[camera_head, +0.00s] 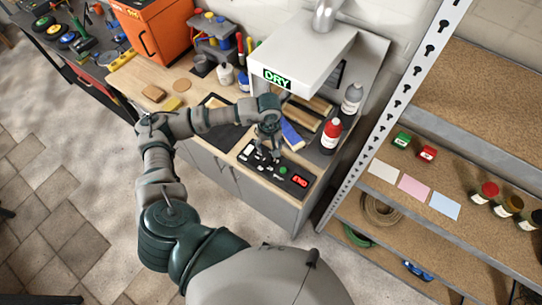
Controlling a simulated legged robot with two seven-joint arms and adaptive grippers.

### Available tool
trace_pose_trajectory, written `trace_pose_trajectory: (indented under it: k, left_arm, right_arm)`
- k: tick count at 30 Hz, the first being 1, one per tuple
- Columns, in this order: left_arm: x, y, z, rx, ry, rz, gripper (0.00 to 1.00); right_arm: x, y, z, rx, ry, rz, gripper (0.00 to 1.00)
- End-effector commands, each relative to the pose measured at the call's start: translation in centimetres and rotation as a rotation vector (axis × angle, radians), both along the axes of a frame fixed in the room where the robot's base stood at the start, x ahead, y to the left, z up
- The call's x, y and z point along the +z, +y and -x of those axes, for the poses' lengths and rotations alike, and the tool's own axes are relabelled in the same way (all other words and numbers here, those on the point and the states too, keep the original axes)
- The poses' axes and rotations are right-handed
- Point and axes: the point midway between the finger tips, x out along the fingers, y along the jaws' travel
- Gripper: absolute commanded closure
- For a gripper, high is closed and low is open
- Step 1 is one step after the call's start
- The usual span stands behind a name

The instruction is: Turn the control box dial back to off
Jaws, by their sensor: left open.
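The control box (297,186) is a dark panel at the front edge of the workbench. It has a red lit display reading what looks like "END", a green button and several small light-coloured controls. My left gripper (272,154) hangs over the panel's middle, pointing down, open. Its fingers are close to the controls, and I cannot tell whether they touch the dial. The dial cannot be made out clearly and may be hidden behind the fingers. My right gripper is not in view.
A grey hood with a green "DRY" sign (277,79) overhangs the bench behind my gripper. A metal shelf (400,178) rises at the right. Tools and an orange cabinet (160,34) are at left.

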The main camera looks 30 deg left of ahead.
Motion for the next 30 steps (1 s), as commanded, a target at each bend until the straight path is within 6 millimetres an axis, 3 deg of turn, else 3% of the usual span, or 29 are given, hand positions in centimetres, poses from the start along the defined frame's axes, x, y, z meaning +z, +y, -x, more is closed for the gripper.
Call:
trace_pose_trajectory:
  k: [6,12,16,24,25,30]
  left_arm:
    - [-5.0,0.3,0.1,0.002,0.006,0.001,0.37]
    - [-7.8,-0.6,0.1,0.002,0.005,-0.009,0.37]
    - [-8.6,-1.1,0.1,0.001,0.006,-0.015,0.37]
    - [-8.9,-0.4,0.2,0.001,0.005,-0.005,0.37]
    - [-8.9,-0.3,0.2,0.001,0.005,-0.005,0.39]
    - [-9.0,0.3,0.1,0.002,0.002,0.001,0.81]
  right_arm:
    - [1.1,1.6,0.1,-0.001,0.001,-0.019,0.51]
    - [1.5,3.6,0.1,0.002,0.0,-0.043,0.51]
    - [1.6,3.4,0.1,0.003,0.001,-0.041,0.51]
    - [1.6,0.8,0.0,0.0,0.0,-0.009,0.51]
    - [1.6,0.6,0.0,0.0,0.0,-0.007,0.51]
    - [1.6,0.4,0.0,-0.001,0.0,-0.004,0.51]
